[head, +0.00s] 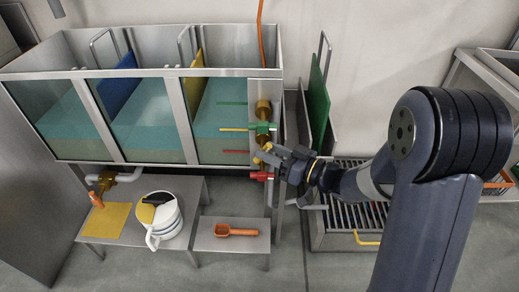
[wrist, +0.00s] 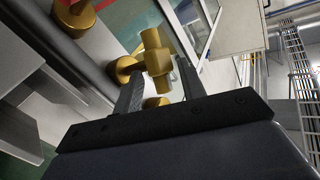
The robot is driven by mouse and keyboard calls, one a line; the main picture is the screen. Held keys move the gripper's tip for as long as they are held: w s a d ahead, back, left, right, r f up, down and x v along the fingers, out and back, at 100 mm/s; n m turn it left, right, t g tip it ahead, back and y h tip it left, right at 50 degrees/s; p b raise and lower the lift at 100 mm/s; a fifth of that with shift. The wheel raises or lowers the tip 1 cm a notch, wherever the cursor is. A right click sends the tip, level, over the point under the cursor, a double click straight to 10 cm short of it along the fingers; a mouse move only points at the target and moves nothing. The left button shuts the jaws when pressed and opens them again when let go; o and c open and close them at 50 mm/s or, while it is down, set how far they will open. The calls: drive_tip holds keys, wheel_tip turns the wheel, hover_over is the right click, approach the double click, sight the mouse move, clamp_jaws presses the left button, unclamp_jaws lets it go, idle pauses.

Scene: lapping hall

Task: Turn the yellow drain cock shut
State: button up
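The yellow drain cock (head: 265,148) is on the brass pipe at the tank's right end, between a green cock (head: 262,127) and a red cock (head: 261,176). My gripper (head: 270,155) is right at it and partly hides it in the head view. In the wrist view a golden T-shaped piece (wrist: 155,55) stands just beyond and between the spread fingertips of my gripper (wrist: 160,82). The fingers are apart. I cannot tell whether they touch it, nor exactly how the yellow handle is turned.
The tank (head: 185,72) holds teal liquid in several bays. A green panel (head: 318,105) stands to its right. A slatted rack (head: 350,215) stands at right.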

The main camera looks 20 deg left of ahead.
drive_tip(key=shift+b+x, duration=0.3)
drive_tip(key=shift+x, duration=1.5)
drive_tip(key=shift+c, duration=0.6)
clamp_jaws()
